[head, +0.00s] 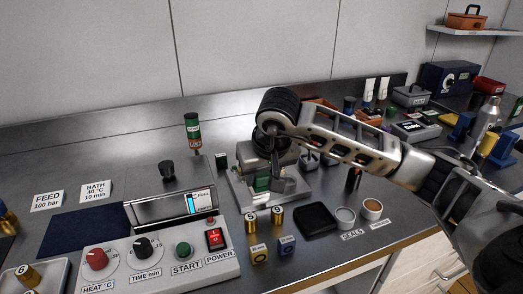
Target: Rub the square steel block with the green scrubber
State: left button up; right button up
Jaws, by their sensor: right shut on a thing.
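My right gripper (274,172) reaches in from the right and points down over the square steel block (248,154). The block stands on a steel base plate in the middle of the counter, and my gripper hides part of it. A green piece that looks like the green scrubber (263,184) shows just below and left of the fingers, low at the block's front. My right gripper is shut on it, though the grip itself is mostly hidden. I cannot tell whether the scrubber touches the block. My left gripper is not in view.
A control panel (160,262) with knobs and buttons stands at the front left. Small brass cylinders (277,215), a black tray (315,219) and round seal cups (371,209) lie in front of the plate. A green bottle (193,132) stands behind. Boxes and bottles crowd the right.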

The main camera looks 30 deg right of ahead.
jog(key=shift+r+p, duration=1.3)
jog(key=shift+r, duration=1.25)
